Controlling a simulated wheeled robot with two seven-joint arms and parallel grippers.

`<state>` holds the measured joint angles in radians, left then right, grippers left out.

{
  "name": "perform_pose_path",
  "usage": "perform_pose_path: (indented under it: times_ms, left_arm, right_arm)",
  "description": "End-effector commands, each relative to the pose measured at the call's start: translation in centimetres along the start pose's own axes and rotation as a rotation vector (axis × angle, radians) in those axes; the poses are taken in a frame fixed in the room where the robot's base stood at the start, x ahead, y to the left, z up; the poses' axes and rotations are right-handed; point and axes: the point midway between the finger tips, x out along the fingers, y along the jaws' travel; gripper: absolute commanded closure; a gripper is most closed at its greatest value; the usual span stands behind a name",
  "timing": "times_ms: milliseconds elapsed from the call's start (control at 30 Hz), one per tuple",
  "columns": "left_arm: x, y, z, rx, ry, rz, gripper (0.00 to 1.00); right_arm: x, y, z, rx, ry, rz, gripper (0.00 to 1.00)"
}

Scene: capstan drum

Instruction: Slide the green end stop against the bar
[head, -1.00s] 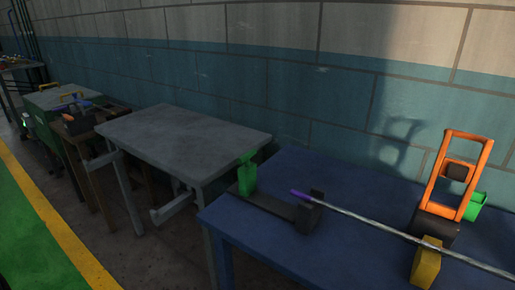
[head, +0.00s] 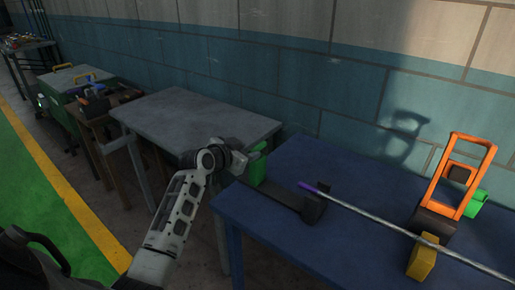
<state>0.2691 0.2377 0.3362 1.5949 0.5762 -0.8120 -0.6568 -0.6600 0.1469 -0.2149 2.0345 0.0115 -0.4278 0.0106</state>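The green end stop (head: 257,170) stands at the left end of a dark rail (head: 284,196) on the blue table (head: 330,155). The bar (head: 385,222) is a thin metal rod with a purple end (head: 313,187), which lies by the dark block (head: 313,208) at the rail's right end. A gap separates the green stop from the bar's purple end. My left gripper (head: 246,157) is at the stop's left side and covers part of it. Its fingers are too small and hidden to tell open from shut, or whether they touch. My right gripper is not in view.
An orange frame (head: 459,174) on a dark base and a yellow block (head: 423,257) stand along the bar at right. A green part (head: 474,203) is behind the frame. A bare grey table (head: 190,112) stands left of the blue one.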

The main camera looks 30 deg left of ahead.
Motion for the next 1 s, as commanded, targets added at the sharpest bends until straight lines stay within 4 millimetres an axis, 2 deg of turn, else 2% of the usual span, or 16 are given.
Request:
perform_pose_path:
  times_ms: [100,333,500,800,933,1000]
  left_arm:
    - [2.5,0.0,-0.1,-0.001,0.001,0.001,0.6]
    - [5.5,0.1,0.0,-0.001,0.0,0.001,0.6]
    - [6.4,0.1,0.0,0.001,0.0,0.001,0.6]
    - [6.5,0.1,0.0,0.001,0.0,0.0,0.6]
    - [6.5,0.1,0.0,0.001,0.0,0.0,0.96]
    - [6.5,0.1,0.0,0.001,0.0,0.0,1.0]
  right_arm:
    - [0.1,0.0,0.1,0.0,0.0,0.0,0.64]
    - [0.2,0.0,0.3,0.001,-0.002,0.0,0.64]
    - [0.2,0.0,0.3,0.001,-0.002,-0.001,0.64]
    - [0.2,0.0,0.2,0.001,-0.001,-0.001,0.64]
    - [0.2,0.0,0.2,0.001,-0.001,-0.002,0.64]
    - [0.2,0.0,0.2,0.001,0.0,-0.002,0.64]
